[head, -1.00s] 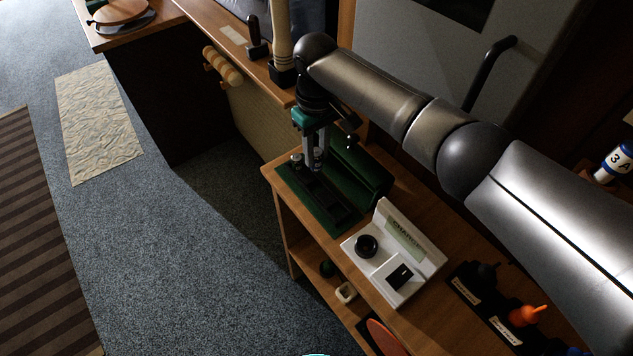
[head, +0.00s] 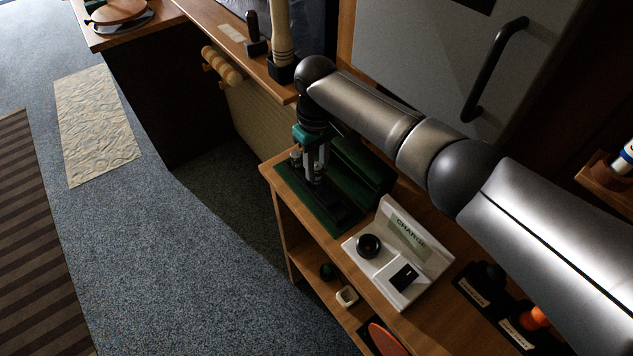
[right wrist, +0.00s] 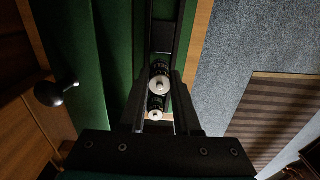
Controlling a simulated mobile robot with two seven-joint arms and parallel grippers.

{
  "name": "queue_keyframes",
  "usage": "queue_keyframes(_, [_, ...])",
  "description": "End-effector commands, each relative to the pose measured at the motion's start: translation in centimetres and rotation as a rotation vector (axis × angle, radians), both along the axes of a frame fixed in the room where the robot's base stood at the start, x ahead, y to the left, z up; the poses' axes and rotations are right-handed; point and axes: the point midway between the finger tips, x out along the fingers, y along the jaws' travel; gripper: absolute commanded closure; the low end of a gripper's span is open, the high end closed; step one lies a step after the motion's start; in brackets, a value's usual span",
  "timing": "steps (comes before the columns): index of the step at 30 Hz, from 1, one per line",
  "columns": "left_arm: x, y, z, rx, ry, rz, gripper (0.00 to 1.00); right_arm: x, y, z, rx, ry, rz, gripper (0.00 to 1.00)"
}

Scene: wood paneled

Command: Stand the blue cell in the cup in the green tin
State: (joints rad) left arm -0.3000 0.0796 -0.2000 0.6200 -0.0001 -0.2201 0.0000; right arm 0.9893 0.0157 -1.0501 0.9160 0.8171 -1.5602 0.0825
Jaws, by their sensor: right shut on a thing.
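The green tin (head: 345,228) lies open on the wooden shelf top, its lid (head: 362,166) raised along the far side. A dark insert fills it. My right gripper (head: 316,180) points down into the tin, its fingertips low at the insert. In the right wrist view, the gripper (right wrist: 160,88) is shut on a dark cell with a silver top (right wrist: 159,84). A second silver-topped cell (right wrist: 155,108) shows close by. The held cell's colour is too dark to tell, and its lower end is hidden. Another cell (head: 295,157) stands at the tin's left end. My left gripper is out of view.
A white charger (head: 400,275) with a black round socket stands right of the tin. Dark holders (head: 475,291) and an orange item (head: 535,317) lie farther right. A grey door with a black handle (head: 495,70) is behind my arm. Open carpet is at the left.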

Motion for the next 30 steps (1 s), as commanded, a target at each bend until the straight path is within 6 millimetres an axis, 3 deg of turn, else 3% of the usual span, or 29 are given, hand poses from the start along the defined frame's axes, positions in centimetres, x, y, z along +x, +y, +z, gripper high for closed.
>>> queue_keyframes(30, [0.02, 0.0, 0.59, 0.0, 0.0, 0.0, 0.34, -0.01, 0.01, -0.05, 0.0, 0.0, 0.0, 1.0])
